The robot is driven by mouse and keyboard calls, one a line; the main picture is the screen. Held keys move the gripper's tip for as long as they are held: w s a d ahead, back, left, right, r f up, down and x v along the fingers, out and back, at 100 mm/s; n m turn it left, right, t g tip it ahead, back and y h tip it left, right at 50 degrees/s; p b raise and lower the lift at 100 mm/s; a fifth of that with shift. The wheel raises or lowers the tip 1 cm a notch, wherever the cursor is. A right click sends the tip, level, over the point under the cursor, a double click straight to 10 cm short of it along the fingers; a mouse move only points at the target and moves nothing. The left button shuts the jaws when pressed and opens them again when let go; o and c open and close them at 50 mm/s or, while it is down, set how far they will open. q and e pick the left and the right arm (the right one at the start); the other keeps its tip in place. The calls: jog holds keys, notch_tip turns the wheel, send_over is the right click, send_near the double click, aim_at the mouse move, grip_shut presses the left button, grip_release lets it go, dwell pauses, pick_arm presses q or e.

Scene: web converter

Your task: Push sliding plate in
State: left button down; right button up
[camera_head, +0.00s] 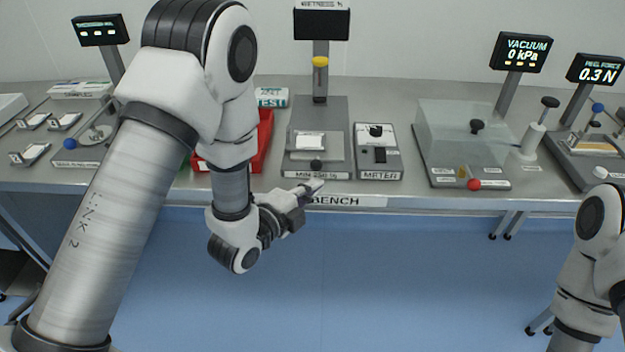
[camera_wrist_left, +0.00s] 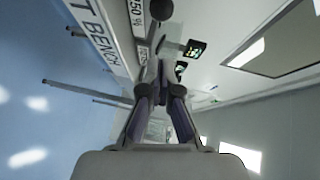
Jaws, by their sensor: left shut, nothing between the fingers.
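The tester in the middle of the bench has a grey base (camera_head: 340,112) and a flat plate carrying a white sample (camera_head: 310,141). A dark round knob (camera_head: 316,165) sits at the plate's front edge, above the "MIN 250 g" label. I take this for the sliding plate; how far out it is cannot be told. My left gripper (camera_head: 318,185) is shut and empty just in front of and below the knob, apparently apart from it. In the left wrist view the closed fingers (camera_wrist_left: 160,68) point along the bench front, with the dark knob (camera_wrist_left: 160,10) beyond them. My right gripper is out of view.
The bench front edge (camera_head: 345,201) lies right beside my left gripper. A meter box (camera_head: 378,160) stands right of the tester. A red bin (camera_head: 264,140) is left of it, partly behind my arm. A clear vacuum chamber (camera_head: 455,130) stands farther right.

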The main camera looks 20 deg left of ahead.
aim_at(312, 164)
pick_arm(q)
jog(key=w, duration=0.1)
jog(key=w+a, duration=0.1)
jog(key=w, duration=0.1)
jog(key=w+p, duration=0.1)
jog(key=shift+w+a+f, duration=0.35)
jog(key=shift+w+f, duration=0.05)
jog(key=shift+d, duration=0.1)
jog(key=shift+d, duration=0.1)
jog(key=w, duration=0.2)
jog(key=w+a+b, duration=0.1)
jog(key=w, duration=0.1)
jog(key=shift+a, duration=0.2)
